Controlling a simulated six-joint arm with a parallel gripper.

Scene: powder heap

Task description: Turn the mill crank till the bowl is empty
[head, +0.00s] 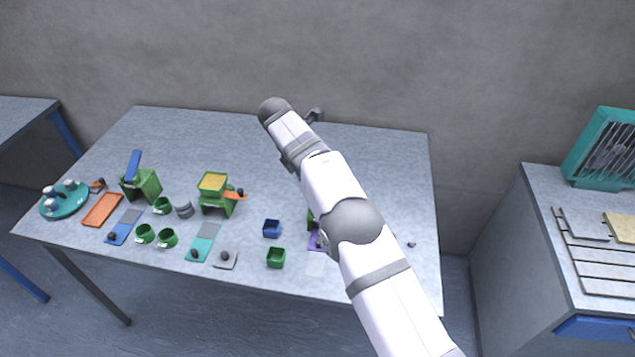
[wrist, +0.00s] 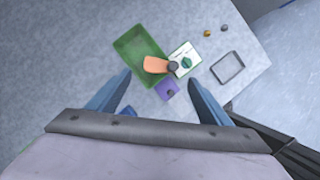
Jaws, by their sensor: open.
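The green mill (head: 217,205) stands near the middle of the table in the head view. Its square bowl (head: 213,182) on top holds yellow powder. An orange crank (head: 235,194) with a dark knob sticks out at its right side. My gripper (wrist: 158,76) is open, with two blue-grey fingers spread apart and nothing between them. In the head view it is up at the far side of the table, right of the mill and apart from it. I cannot identify the mill in the wrist view.
Left of the mill are a green stand with a blue lever (head: 134,165), green cups, an orange tray (head: 103,209) and a teal turntable (head: 64,199). Blue (head: 272,228) and green (head: 276,258) boxes stand right. The wrist view shows a green tray (wrist: 134,48) and an orange piece (wrist: 155,65).

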